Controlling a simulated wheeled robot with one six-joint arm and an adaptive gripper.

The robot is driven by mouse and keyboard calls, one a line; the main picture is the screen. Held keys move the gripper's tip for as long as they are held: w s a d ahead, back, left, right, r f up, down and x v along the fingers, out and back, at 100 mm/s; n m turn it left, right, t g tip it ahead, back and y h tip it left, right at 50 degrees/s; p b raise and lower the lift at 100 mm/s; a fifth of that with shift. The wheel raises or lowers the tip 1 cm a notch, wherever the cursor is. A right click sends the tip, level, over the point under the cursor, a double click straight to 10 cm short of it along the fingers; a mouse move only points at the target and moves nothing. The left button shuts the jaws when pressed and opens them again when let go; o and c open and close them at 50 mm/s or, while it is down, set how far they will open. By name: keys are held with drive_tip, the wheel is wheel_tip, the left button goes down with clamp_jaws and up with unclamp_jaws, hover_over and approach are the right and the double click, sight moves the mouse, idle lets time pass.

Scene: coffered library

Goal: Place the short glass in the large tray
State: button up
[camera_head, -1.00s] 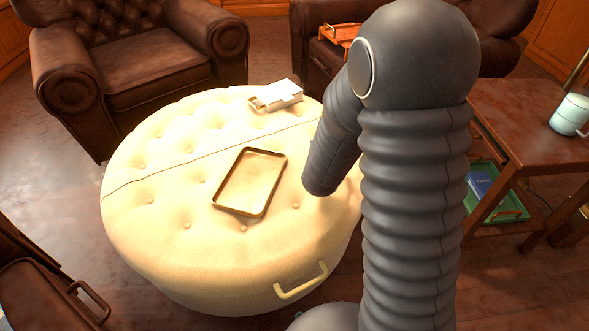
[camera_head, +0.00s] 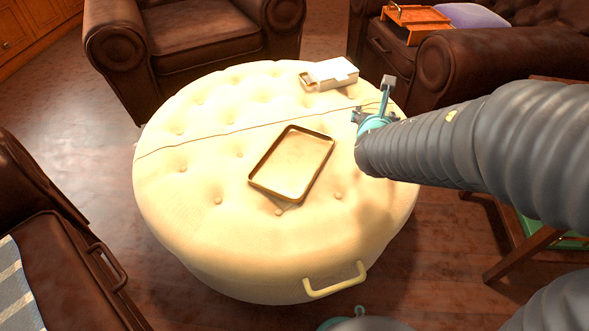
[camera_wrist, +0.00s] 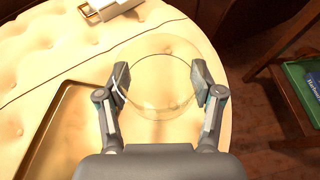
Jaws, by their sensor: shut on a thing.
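The short glass (camera_wrist: 158,82) is clear and round in the wrist view, held between the two fingers of my gripper (camera_wrist: 160,86). It is over the cream tufted ottoman, and I cannot tell its exact height above it. In the head view my gripper (camera_head: 372,120) is partly hidden behind my arm, at the ottoman's right side, and I cannot make out the glass there. The large tray (camera_head: 265,190), brown-rimmed and empty, lies on the ottoman to the left of my gripper. Its edge shows at the left of the wrist view (camera_wrist: 48,118).
The round ottoman (camera_head: 190,220) has a yellow handle (camera_head: 335,283) at its front. A white box-like item (camera_head: 333,74) lies near its back edge. Leather armchairs (camera_head: 205,35) stand around it. The ottoman's left half is clear.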

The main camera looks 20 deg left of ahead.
drive_tip(key=s+a+r+n+y+b, duration=0.1)
drive_tip(key=s+a+r+n+y, duration=0.1)
drive_tip(key=s+a, duration=0.3)
hover_over(293, 162)
wheel_tip(293, 162, down, 7)
drive_tip(key=shift+g, duration=0.3)
drive_tip(key=shift+f+b, duration=0.55)
drive_tip(key=shift+f, duration=1.55)
drive_tip(key=shift+f, duration=0.15)
drive_tip(key=o, duration=1.3)
